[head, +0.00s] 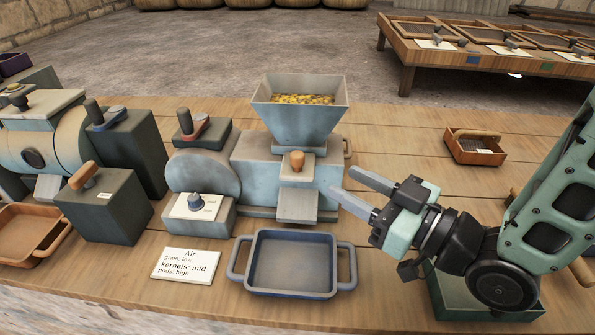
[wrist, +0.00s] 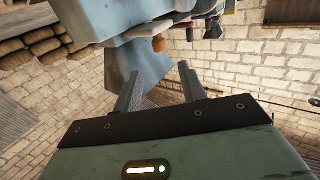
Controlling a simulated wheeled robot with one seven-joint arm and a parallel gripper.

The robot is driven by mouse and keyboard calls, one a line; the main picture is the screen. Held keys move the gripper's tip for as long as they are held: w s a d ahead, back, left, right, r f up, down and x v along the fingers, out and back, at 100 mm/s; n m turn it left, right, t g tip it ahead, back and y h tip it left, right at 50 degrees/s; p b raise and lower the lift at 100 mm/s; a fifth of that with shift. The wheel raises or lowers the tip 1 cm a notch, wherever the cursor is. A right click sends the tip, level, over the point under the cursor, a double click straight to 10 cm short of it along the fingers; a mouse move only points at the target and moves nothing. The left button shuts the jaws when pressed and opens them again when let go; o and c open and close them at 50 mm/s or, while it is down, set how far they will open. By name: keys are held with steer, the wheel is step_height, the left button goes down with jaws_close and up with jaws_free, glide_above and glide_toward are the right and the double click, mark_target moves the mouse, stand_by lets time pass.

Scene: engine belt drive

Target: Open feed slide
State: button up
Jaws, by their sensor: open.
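The blue-grey machine (head: 250,165) stands on the bench with a flared hopper (head: 300,110) holding yellow and brown pieces. A small orange knob (head: 296,160) sits on its front below the hopper, above a sloped chute (head: 298,205). I take this knob to be the feed slide's handle; the slide's position is unclear. The knob also shows in the wrist view (wrist: 159,45), beyond my fingers. My gripper (head: 345,183) is open and empty, to the right of the knob and apart from it. The wrist view also shows its two spread fingers (wrist: 160,82).
A blue two-handled tray (head: 290,263) sits in front of the chute. A card (head: 186,265) reading "Air" lies left of it. The bench right of the hopper is clear up to a small wooden tray (head: 475,148).

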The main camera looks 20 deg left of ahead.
mark_target(303, 159)
steer(key=b+x, duration=0.1)
steer(key=x, duration=1)
steer(key=shift+w+a, duration=0.1)
steer(key=shift+a, duration=0.05)
